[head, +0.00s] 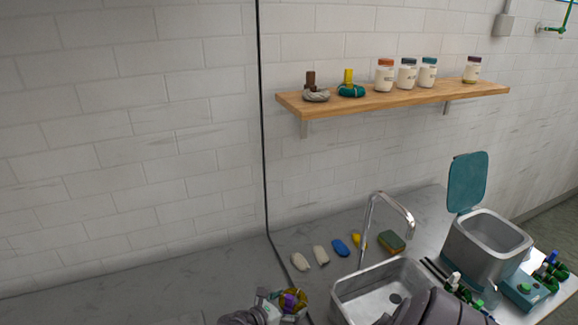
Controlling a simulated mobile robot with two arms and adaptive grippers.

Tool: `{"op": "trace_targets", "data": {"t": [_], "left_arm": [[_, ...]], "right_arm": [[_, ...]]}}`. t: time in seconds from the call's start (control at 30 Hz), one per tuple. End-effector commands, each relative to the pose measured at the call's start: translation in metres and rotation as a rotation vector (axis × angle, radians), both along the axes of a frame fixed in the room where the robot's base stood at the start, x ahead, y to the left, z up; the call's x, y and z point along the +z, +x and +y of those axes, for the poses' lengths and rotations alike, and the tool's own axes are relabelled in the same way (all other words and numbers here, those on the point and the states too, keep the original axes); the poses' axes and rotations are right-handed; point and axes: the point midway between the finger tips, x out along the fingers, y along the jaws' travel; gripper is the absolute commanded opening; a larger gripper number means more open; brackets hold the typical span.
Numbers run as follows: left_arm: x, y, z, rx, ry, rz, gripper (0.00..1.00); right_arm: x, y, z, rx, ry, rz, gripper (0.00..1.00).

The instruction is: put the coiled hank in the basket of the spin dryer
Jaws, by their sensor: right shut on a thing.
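The coiled hank (297,308) is an olive-yellow ring with a purple band, at the bottom edge of the head view, left of the sink. My right gripper (283,301) is shut on it; the fingers hide part of the coil. The spin dryer (478,254) is a grey tub at the right, well away from the hank. Its teal lid (467,182) stands open and its top opening faces up. The inside of the basket shows only in part. My left gripper is not in view.
A steel sink (345,301) with a tall tap (368,225) lies between hank and dryer. A sponge (391,242) and several small pieces lie behind it. A teal box (527,290) stands beside the dryer. A wall shelf (400,98) holds jars and two coils. The left counter is clear.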

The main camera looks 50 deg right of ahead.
Motion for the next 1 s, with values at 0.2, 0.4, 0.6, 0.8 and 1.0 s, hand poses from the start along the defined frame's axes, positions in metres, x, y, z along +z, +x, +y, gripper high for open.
{"op": "trace_targets", "data": {"t": [0.2,0.4,0.6,0.8,1.0], "left_arm": [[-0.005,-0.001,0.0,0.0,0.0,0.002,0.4],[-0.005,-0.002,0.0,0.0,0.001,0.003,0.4],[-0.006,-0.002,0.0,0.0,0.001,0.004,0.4],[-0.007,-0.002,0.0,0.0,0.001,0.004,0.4],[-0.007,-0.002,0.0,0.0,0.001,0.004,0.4]], "right_arm": [[-0.031,0.0,0.0,-0.001,0.001,0.002,0.58],[-0.038,0.0,0.0,0.001,0.002,-0.001,0.58],[-0.038,0.0,0.0,0.001,0.001,0.0,0.58],[-0.041,0.0,0.0,0.0,0.002,0.0,1.0],[-0.041,0.0,0.0,0.0,0.002,0.0,1.0]]}}
